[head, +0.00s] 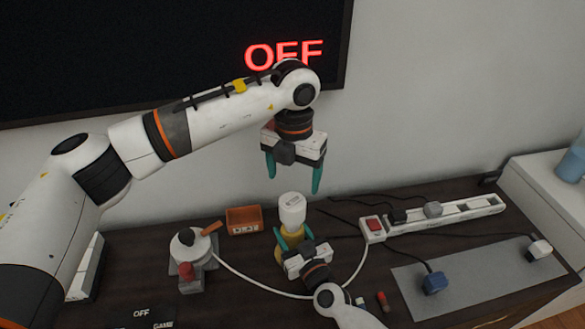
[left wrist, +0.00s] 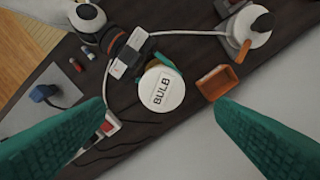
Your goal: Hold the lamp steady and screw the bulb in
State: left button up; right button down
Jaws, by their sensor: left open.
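The white bulb (head: 292,206) stands upright on top of the yellow lamp (head: 283,254) on the dark table. In the left wrist view the bulb (left wrist: 162,90) shows from above with a "BULB" label, and it hides most of the lamp. I cannot tell how far the bulb is screwed in. My left gripper (head: 293,184) is open and empty, pointing down above the bulb and apart from it. My right gripper (head: 294,240) comes in from the front, its green fingers on either side of the lamp body, seemingly closed on it.
An orange tray (head: 244,220) and a white device with a red button (head: 188,250) stand left of the lamp. A power strip (head: 440,219) with plugs lies right, near a grey mat (head: 480,277). Cords cross the table. A wall screen (head: 180,50) reads "OFF".

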aim_at(292, 201)
pick_arm(q)
jog(key=n, duration=0.3)
jog(key=r+n, duration=0.1)
jog(key=n, duration=0.2)
jog(key=shift+a, duration=0.1)
notch_tip(292, 201, down, 12)
dwell(0.6)
jog(key=shift+c, duration=0.2)
jog(key=c, duration=1.1)
jog(key=m, duration=0.2)
jog(key=shift+r+m, duration=0.1)
jog(key=shift+m, duration=0.3)
jog(key=shift+c, duration=0.2)
jog(key=m, duration=0.4)
jog(key=shift+m, duration=0.3)
jog(key=m, duration=0.7)
jog(key=o, duration=1.2)
jog(key=shift+c, duration=0.2)
